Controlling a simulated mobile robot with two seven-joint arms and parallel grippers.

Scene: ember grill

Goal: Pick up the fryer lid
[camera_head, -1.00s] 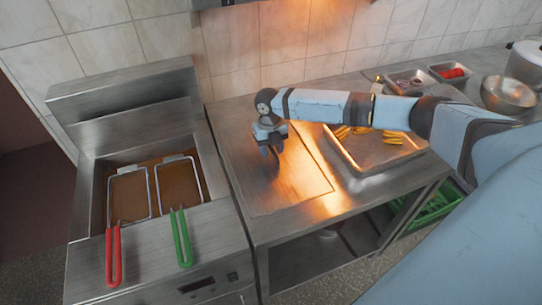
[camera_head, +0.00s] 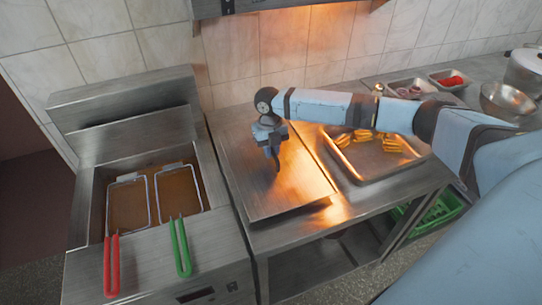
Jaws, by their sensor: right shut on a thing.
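The fryer lid (camera_head: 248,180) is a flat rectangular metal plate above the steel worktop, beside the fryer. Its front edge shows a gap and shadow over the worktop, so it is raised a little. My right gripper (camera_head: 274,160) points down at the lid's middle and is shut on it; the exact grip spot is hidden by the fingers. The fryer (camera_head: 150,262) stands at the left, its oil well uncovered, with two wire baskets in it, one with a red handle (camera_head: 111,266) and one with a green handle (camera_head: 180,247). My left gripper is not in view.
A metal tray (camera_head: 365,178) with yellow fries lies right of the lid, under my right arm. Small food pans (camera_head: 447,80) and a steel bowl (camera_head: 507,100) stand farther right. A tiled wall (camera_head: 240,60) and a hood (camera_head: 235,6) bound the back.

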